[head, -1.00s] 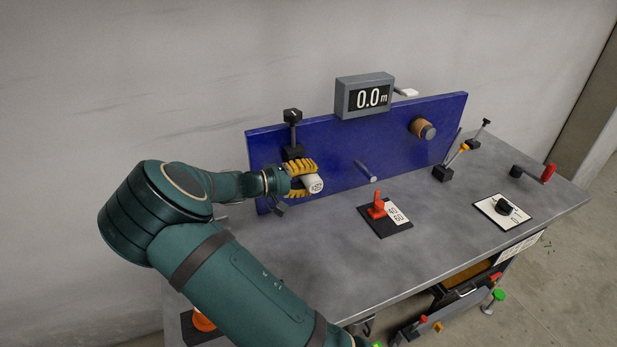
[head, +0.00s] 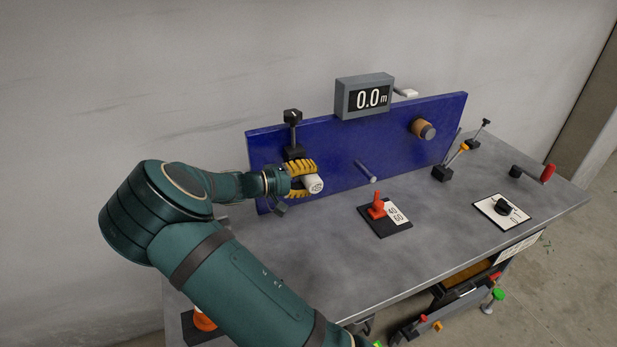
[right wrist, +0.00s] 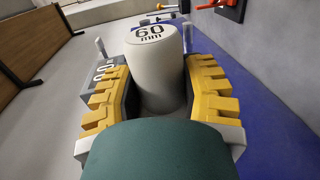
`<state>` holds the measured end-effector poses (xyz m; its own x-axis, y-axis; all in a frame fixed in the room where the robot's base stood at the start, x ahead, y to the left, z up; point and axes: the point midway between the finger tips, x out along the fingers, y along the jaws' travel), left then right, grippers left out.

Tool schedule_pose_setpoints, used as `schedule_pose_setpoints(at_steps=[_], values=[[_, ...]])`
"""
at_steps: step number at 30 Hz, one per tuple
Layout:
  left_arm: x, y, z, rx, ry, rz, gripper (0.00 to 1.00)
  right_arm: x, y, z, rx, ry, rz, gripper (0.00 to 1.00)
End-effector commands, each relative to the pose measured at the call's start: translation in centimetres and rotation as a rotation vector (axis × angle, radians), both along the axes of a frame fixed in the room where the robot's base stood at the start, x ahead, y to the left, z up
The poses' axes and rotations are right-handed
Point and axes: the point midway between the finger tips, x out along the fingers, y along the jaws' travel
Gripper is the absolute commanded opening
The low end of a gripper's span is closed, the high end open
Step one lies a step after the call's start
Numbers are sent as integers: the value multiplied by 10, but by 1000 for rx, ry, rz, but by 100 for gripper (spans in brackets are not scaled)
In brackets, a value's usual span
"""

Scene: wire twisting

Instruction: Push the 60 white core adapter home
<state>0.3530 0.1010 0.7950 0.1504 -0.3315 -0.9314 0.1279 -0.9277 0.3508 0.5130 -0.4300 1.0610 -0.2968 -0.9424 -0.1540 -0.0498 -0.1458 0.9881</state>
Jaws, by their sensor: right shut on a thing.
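The white core adapter (head: 314,185) is a white cylinder at the left part of the blue panel (head: 345,152). In the right wrist view the adapter (right wrist: 156,75) shows "60 mm" on its end face. My right gripper (head: 302,180), with yellow ribbed fingers, is shut on it; in the wrist view the fingers (right wrist: 160,97) lie on both sides of it. The end of the adapter toward the panel is hidden, so I cannot tell how far it is seated. My left gripper is not in view.
A grey display (head: 364,96) reading 0.0 m tops the panel. A bare metal pin (head: 366,171) and a brown spool (head: 423,129) are on the panel. A red holder (head: 377,206) labelled 60 stands on the bench. A black knob on a white plate (head: 503,211) sits further right.

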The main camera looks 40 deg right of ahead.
Motion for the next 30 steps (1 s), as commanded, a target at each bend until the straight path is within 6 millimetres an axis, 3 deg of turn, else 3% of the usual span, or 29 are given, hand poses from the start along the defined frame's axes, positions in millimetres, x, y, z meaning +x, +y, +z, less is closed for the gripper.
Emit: schedule_pose_setpoints(at_steps=[30], values=[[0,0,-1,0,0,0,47,17,-6,0,-1,-1,0,0]])
